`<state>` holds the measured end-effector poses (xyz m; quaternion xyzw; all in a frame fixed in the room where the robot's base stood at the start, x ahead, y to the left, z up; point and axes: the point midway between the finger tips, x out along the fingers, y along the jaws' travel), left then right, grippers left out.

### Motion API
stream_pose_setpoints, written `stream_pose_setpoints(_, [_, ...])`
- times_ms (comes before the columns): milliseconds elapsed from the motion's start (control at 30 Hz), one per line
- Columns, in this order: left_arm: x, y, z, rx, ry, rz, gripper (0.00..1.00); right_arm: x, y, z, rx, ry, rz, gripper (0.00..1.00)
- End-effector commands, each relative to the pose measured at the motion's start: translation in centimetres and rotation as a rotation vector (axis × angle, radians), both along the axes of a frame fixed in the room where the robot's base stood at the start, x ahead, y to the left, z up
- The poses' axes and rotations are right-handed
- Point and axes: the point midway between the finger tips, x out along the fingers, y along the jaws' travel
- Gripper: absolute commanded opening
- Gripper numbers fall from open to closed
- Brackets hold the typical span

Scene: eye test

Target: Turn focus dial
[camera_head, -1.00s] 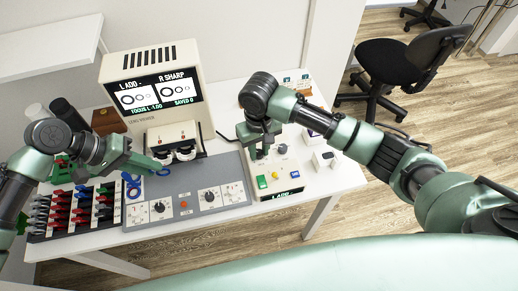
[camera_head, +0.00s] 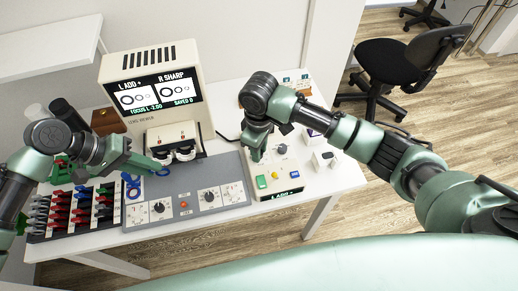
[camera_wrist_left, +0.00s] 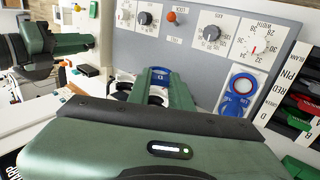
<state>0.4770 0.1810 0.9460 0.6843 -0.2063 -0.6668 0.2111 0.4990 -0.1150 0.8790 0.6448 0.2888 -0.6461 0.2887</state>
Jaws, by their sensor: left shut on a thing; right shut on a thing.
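The viewer (camera_head: 152,65) has a screen reading "L ADD +", "R SHARP", "FOCUS L -2.00" and "SAVED 0", with rings drawn below the top words. My right gripper (camera_head: 256,157) points down at the control box (camera_head: 318,180) right of the viewer. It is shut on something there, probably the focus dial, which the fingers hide. My left gripper (camera_head: 158,167) is shut on a small blue-rimmed piece (camera_head: 163,172) above the grey panel, in front of the eyepieces. Its fingertips also show in the left wrist view (camera_wrist_left: 160,77), where the held piece is mostly hidden.
The lens rack (camera_head: 75,212) is further left. Green (camera_head: 262,182) and blue (camera_head: 295,174) buttons sit close to my right gripper.

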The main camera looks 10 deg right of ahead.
Motion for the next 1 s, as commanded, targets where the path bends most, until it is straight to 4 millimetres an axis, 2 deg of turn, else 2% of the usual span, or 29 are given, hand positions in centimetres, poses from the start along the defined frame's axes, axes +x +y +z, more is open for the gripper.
stream_pose_setpoints(300, [0.01,-0.01,0.03,0.000,0.000,0.000,0.00,0.18,0.05,0.21,0.003,-0.005,0.095,0.00])
stream_pose_setpoints(767, [0.00,0.00,0.04,0.000,0.000,0.000,0.00,0.23,0.06,0.24,0.003,-0.007,0.107,0.00])
stream_pose_setpoints(800, [0.00,0.00,0.04,0.000,0.000,0.000,0.00,0.23,0.06,0.24,0.003,-0.007,0.106,0.36])
stream_pose_setpoints(833, [0.00,0.00,0.04,0.000,0.000,0.000,0.00,0.23,0.06,0.24,0.003,-0.007,0.106,0.44])
stream_pose_setpoints(1000, [0.00,0.00,0.02,0.000,0.000,0.000,0.00,0.14,0.04,0.14,0.002,-0.004,0.106,0.47])
